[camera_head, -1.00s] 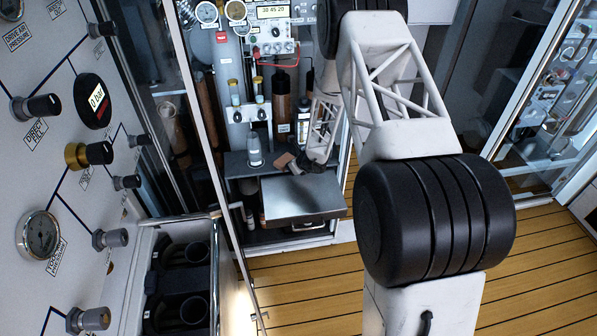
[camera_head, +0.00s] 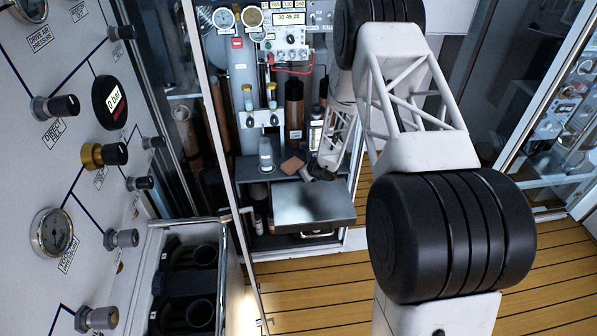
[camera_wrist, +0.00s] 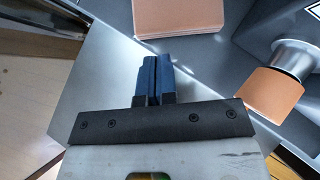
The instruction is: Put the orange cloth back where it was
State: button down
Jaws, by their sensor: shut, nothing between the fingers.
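The orange cloth (camera_head: 292,165) lies flat on the dark grey shelf of the cabinet, behind the metal tray. In the wrist view the cloth (camera_wrist: 178,15) shows as a flat orange square at the top edge, partly cut off by the frame. My gripper (camera_head: 322,174) is small and dark in the head view, just right of the cloth. In the wrist view my gripper (camera_wrist: 151,62) has its blue fingers together with nothing between them. They point toward the cloth, and a gap shows between.
The metal tray (camera_head: 313,203) juts out in front of the shelf. A clear bottle (camera_head: 265,154) stands left of the cloth, and dark bottles stand behind. An orange-capped, round grey item (camera_wrist: 272,95) is close on the right in the wrist view. The cabinet's door frame (camera_head: 208,120) stands left.

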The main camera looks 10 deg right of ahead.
jog(key=v, duration=1.1)
jog(key=shift+s+d+f, duration=0.25)
jog(key=shift+s+f, duration=0.1)
jog(key=shift+s, duration=0.05)
jog(key=s+a+r+n+g, duration=0.15)
jog(key=s+r+n, duration=0.35)
jog(key=r, duration=0.5)
jog(key=s+a+r+n+g+y, duration=0.1)
jog(key=s+a+r+n, duration=0.25)
jog(key=s+r, duration=0.4)
jog(key=s+a+r+n+g, duration=0.15)
jog(key=s+r+n, duration=0.35)
jog(key=r, duration=0.7)
jog(key=s+d+r+n+h, duration=0.2)
jog(key=s+r+n, duration=0.2)
jog(key=s, duration=0.6)
jog(key=s+d+r+n+h, duration=0.2)
jog(key=s+r+n, duration=0.3)
jog(key=s, duration=0.5)
jog(key=s+d+r+n+h, duration=0.2)
jog(key=s+r+n+h, duration=0.1)
jog(key=s, duration=0.8)
jog(key=shift+r+n, duration=0.8)
jog(key=shift+n, duration=0.35)
jog(key=shift+s+d, duration=0.1)
jog(key=shift+d, duration=0.05)
